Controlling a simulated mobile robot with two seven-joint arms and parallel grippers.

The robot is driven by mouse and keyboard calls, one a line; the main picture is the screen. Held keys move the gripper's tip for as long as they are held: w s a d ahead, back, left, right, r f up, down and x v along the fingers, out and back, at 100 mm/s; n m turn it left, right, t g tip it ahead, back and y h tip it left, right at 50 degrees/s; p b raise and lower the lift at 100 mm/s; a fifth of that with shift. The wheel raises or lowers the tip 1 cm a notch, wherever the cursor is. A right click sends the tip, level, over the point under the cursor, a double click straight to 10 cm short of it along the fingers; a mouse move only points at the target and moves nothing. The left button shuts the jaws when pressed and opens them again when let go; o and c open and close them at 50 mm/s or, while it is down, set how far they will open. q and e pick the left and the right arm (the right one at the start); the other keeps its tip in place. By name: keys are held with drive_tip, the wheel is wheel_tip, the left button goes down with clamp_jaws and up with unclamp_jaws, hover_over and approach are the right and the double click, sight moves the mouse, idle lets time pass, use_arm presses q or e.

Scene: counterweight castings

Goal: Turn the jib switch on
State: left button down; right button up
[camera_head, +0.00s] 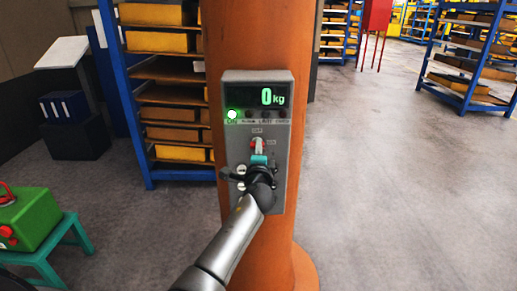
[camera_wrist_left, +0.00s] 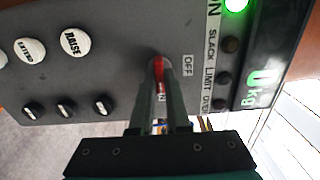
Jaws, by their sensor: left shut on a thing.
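A grey control panel (camera_head: 283,190) is fixed to the front of an orange column. The jib switch (camera_head: 257,144) sits in the middle of the panel, below the display, and shows a little red. My left gripper (camera_head: 259,157) reaches up to it from below. In the left wrist view, the two fingers of my left gripper (camera_wrist_left: 160,78) are shut on the red lever of the jib switch (camera_wrist_left: 158,65). Small OFF and ON labels show beside it. The fingers hide part of the lever, so its exact position is hard to tell. My right gripper is not in view.
The display (camera_head: 265,97) reads 0 kg, and a green lamp (camera_head: 232,114) is lit at its lower left. White RAISE (camera_wrist_left: 75,42) and EXTEND buttons and several dark knobs lie close by on the panel. A blue shelf (camera_head: 132,120) stands behind; floor at right is clear.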

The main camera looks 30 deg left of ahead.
use_arm(q)
drive_tip(key=shift+r, duration=0.1)
drive_tip(key=c, duration=0.9)
unclamp_jaws()
drive_tip(key=shift+d, duration=0.1)
drive_tip(key=v, duration=1.5)
drive_tip(key=shift+s+b, duration=0.15)
drive_tip(key=shift+b, duration=0.15)
